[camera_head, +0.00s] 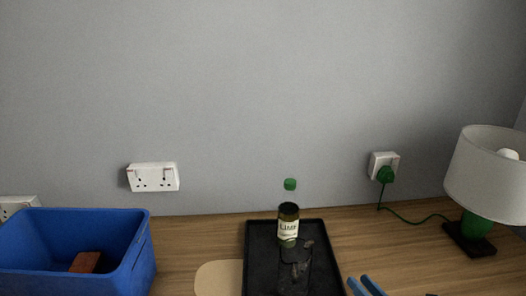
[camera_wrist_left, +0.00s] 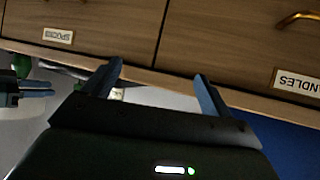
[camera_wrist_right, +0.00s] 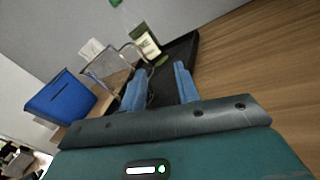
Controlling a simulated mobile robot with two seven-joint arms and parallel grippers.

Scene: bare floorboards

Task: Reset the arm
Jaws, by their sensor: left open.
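My right gripper (camera_head: 366,287) shows its blue fingertips at the bottom edge of the head view, right of the black tray (camera_head: 262,232). In the right wrist view its fingers (camera_wrist_right: 160,85) stand apart with nothing seen held between them. My left gripper (camera_wrist_left: 160,78) is out of the head view. In the left wrist view its blue fingers are wide apart and empty, in front of wooden drawer fronts (camera_wrist_left: 215,45).
A clear container (camera_head: 293,272) is in front. A blue crate (camera_head: 140,262) holding a brown block (camera_head: 85,262) is left; a lamp (camera_head: 490,175) and green cord (camera_head: 405,217) are right.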

